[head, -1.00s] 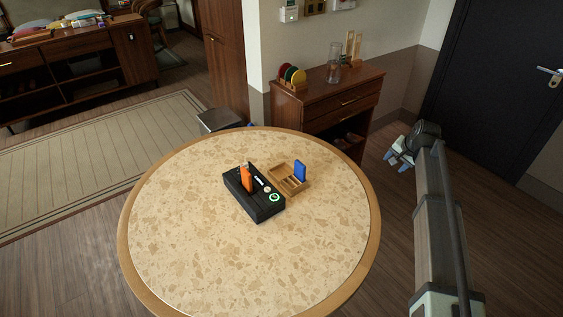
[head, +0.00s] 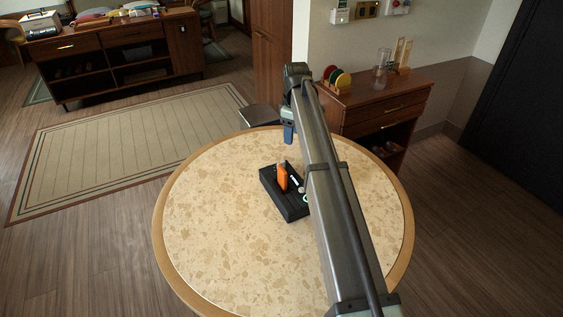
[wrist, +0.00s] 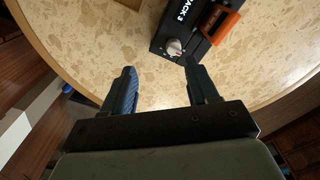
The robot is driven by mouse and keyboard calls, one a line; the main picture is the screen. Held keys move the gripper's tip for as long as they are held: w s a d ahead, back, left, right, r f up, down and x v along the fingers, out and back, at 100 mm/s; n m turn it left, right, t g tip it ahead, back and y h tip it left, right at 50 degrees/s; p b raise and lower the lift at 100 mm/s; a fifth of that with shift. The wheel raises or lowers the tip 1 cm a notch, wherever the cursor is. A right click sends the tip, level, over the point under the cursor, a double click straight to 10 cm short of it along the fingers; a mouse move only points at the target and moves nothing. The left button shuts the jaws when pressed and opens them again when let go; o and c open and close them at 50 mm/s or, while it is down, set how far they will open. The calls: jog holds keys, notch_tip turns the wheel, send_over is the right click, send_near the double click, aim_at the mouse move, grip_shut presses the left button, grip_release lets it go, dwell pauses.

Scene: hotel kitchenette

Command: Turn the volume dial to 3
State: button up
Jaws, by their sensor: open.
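The black device (head: 285,203) sits on the round table, with an orange block (head: 282,177) standing in its top. A green-ringed round control (head: 304,198) shows at the edge of my arm, partly covered. In the wrist view, the device (wrist: 160,42) shows lettering ending "ACK 3", a pale silver knob (wrist: 174,48) and the orange block (wrist: 222,22). I cannot tell whether this knob is the volume dial, and its setting is unreadable. My gripper (wrist: 159,67) is open and empty, its fingertips apart from the knob. In the head view, my gripper (head: 289,133) is over the table's far edge.
The round table (head: 225,235) is clear left of the device. My arm hides the area right of it. A wooden cabinet (head: 390,115) with coloured discs (head: 338,78) and a glass jar (head: 381,68) stands behind. A dark stool (head: 260,115) is by the far edge.

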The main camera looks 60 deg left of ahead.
aim_at(281, 162)
jog(key=shift+n, duration=0.9)
jog(key=s+f, duration=0.1)
jog(key=f, duration=0.3)
jog(key=s+a+f, duration=0.1)
jog(key=f, duration=0.3)
jog(key=s+f, duration=0.1)
jog(key=f, duration=0.4)
jog(key=shift+s+a, duration=0.2)
jog(key=shift+s, duration=0.05)
jog(key=shift+c, duration=0.3)
jog(key=c, duration=1)
